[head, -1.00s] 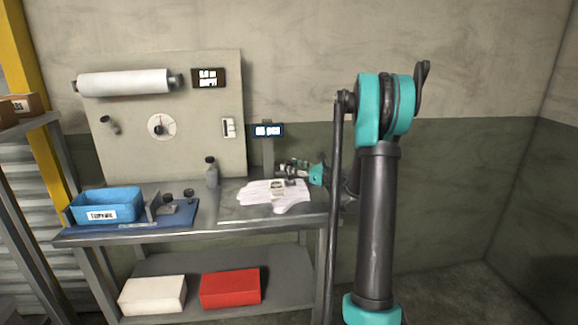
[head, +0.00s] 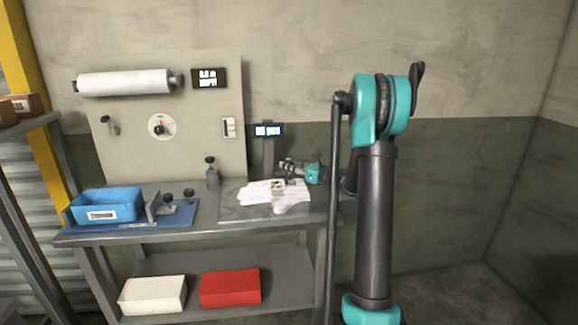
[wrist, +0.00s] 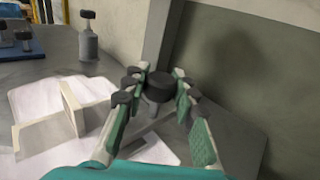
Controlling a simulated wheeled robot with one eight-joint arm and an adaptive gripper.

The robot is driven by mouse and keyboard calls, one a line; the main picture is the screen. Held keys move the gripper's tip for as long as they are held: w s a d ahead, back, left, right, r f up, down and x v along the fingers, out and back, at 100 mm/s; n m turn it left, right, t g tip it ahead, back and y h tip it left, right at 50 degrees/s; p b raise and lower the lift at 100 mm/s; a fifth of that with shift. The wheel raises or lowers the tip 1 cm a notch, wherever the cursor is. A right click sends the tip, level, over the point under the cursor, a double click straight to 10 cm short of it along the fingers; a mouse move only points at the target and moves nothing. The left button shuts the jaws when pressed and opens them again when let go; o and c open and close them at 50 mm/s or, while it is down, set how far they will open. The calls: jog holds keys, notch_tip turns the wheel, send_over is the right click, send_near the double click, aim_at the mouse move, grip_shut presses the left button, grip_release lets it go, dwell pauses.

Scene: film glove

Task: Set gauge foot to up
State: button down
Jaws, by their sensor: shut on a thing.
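My gripper (head: 287,165) is at the right end of the bench, above and behind a flat stack of white gloves (head: 262,192). In the wrist view my gripper (wrist: 158,78) has its fingers on both sides of a dark round knob (wrist: 158,87), which I take to be the gauge foot. The fingertips touch it. A grey post (wrist: 158,35) rises just behind the knob, with a small display (head: 268,130) on it in the head view. What lies under the knob is partly hidden by my fingers.
A pale folded piece (wrist: 72,108) stands on the gloves, close left of my fingers. A blue bin (head: 108,206) and a blue mat (head: 130,232) are at the bench's left. The wall is close behind the post.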

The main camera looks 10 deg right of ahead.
notch_tip(320, 180, up, 9)
jog(key=shift+f, duration=0.2)
dwell(0.3)
jog(key=c, duration=1.2)
grip_release()
jog(key=shift+o, duration=0.2)
jog(key=v, duration=1.2)
jog(key=shift+d, duration=0.1)
